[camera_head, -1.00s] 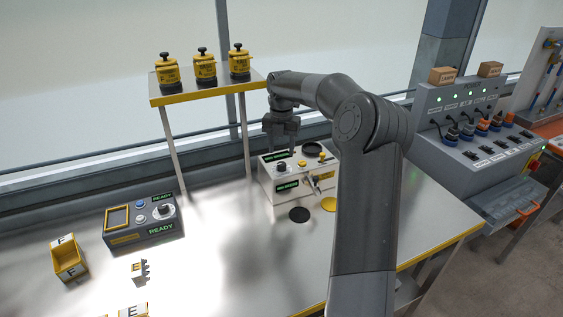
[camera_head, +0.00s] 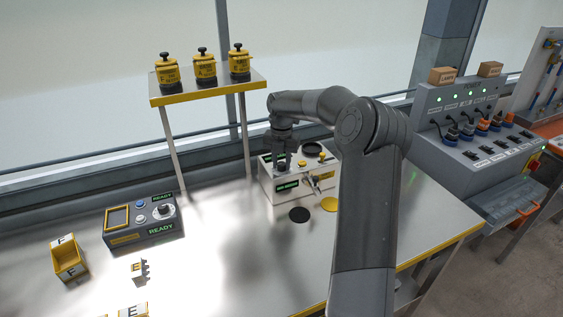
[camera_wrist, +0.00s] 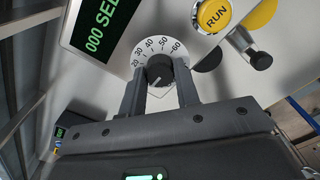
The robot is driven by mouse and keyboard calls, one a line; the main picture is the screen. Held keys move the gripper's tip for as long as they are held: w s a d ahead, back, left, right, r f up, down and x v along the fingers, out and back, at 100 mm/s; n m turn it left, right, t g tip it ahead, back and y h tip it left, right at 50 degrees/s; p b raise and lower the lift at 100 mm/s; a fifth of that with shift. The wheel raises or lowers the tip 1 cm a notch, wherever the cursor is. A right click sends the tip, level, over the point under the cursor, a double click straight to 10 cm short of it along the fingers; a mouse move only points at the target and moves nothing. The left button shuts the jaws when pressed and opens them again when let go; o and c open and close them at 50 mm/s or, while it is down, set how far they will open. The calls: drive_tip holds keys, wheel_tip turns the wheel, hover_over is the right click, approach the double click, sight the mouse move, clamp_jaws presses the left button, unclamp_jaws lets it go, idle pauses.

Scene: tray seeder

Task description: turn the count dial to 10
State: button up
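The seeder box (camera_head: 292,188) stands on the table, with my gripper (camera_head: 282,158) pointing down over its top left part. In the wrist view the count dial (camera_wrist: 159,70) is a black knob on a white scale marked 20 to 60; lower marks are hidden. A pale line on the knob points toward the lower left. My gripper (camera_wrist: 161,77) has a finger on either side of the knob, with small gaps seeming to show, so it looks open around it. A green display (camera_wrist: 98,22) beside the dial reads 000 and a cut-off word.
A yellow RUN button (camera_wrist: 214,15) and a black-knobbed lever (camera_wrist: 259,60) lie right of the dial. A grey READY box (camera_head: 128,228) stands left on the table. A shelf (camera_head: 208,92) with yellow canisters stands behind.

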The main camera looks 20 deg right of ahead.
sight(281, 163)
drive_tip(key=c, duration=0.5)
drive_tip(key=shift+o, duration=0.2)
drive_tip(key=shift+m, duration=2.9)
drive_tip(key=o, duration=1)
drive_tip(key=shift+c, duration=0.2)
wheel_tip(281, 163, up, 11)
